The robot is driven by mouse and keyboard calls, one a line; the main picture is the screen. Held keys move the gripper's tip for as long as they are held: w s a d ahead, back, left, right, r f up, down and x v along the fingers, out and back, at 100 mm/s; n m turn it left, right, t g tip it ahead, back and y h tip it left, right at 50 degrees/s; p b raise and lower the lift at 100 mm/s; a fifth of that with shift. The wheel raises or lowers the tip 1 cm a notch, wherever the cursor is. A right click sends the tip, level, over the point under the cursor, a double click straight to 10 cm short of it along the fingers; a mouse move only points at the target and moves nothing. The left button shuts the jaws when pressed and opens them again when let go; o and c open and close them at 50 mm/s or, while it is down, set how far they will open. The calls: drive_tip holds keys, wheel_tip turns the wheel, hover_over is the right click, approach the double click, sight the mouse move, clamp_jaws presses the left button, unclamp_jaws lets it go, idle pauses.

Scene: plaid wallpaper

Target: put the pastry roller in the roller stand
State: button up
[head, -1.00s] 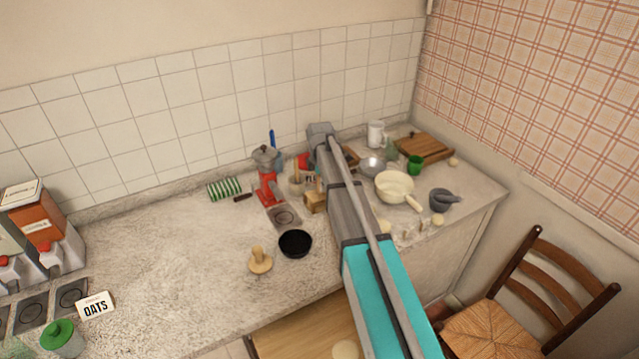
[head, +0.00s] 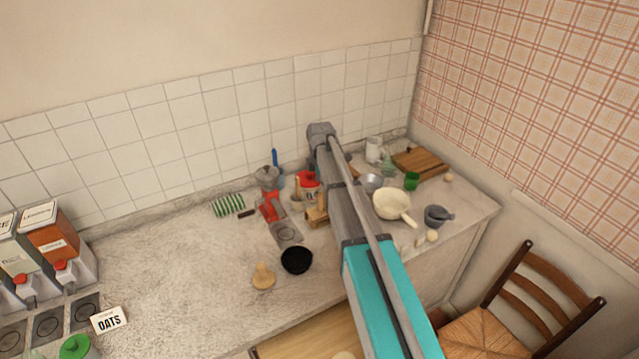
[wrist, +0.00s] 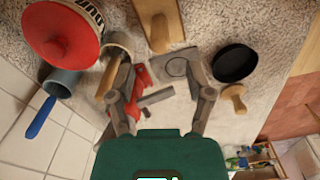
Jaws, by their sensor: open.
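No piece shows plainly which one is the pastry roller. A pale wooden block (head: 317,217) with a wooden grip-like piece on it may be the roller stand; it also shows in the wrist view (wrist: 173,15). A pale wooden knobbed piece (head: 263,277) stands apart on the counter, in front of the block; the wrist view shows it too (wrist: 235,95). A wooden handle (wrist: 106,78) sticks out of a pale cup near my left finger. My gripper (wrist: 160,95) is open and empty above the counter. My arm hides its fingers in the head view.
A black bowl (head: 296,260), a red grinder (head: 270,203) and a red tin (head: 308,180) stand near the block. A cream pan (head: 392,204) and grey mortar (head: 436,217) are right of my arm. The counter's left middle (head: 170,270) is clear.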

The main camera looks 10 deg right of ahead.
drive_tip(key=shift+r+p, duration=1.2)
drive_tip(key=shift+r, duration=0.3)
drive_tip(key=s+m, duration=1.8)
drive_tip(key=s, duration=1.1)
drive_tip(key=shift+a+m, duration=0.15)
drive_tip(key=shift+m, duration=0.15)
wheel_tip(320, 180, down, 8)
drive_tip(key=b, duration=0.8)
drive_tip(key=shift+f, duration=0.2)
